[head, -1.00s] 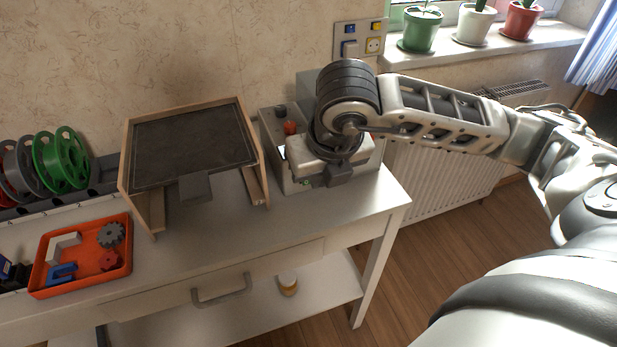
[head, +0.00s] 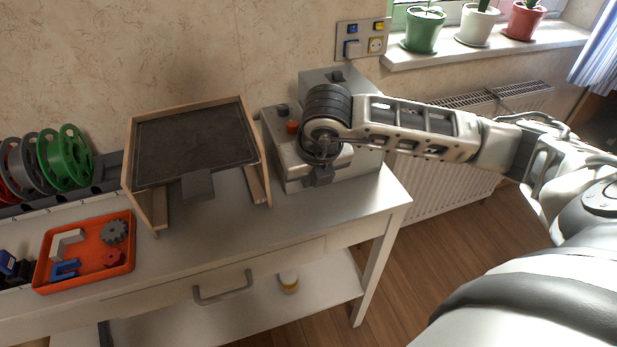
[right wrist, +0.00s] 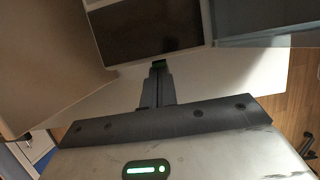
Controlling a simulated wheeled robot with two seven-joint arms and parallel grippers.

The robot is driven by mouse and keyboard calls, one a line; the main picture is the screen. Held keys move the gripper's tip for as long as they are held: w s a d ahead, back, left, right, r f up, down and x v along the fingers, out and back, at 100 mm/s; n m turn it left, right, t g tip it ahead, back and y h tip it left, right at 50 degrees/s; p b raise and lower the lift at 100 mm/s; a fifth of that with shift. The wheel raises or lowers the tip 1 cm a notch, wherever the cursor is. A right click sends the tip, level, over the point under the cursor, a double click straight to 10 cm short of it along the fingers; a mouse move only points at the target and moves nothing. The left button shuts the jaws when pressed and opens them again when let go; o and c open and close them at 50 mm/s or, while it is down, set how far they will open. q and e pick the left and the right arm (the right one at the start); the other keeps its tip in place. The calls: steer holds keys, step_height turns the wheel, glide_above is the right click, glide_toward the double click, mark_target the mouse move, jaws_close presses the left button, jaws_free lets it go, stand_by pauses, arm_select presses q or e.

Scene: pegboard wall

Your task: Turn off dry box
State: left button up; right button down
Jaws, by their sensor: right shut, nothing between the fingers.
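A grey box (head: 290,165) stands at the right end of the white table, with a red knob (head: 292,127) and a black knob (head: 282,109) on top. I take it for the dry box; no label is readable. My right gripper (head: 318,177) is in front of the box and hides part of its face. In the right wrist view my gripper (right wrist: 158,72) is shut and empty. My left gripper is not in view.
A wooden-sided stand with a dark plate (head: 195,143) is left of the box. An orange tray (head: 85,281) and filament spools (head: 65,157) are further left. A wall socket panel (head: 361,37) is behind, a radiator (head: 450,178) to the right. The table front is clear.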

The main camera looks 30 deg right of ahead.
steer(key=shift+s+r, duration=0.1)
steer(key=shift+s, duration=0.05)
steer(key=shift+r+p, duration=0.55)
steer(key=shift+r, duration=0.2)
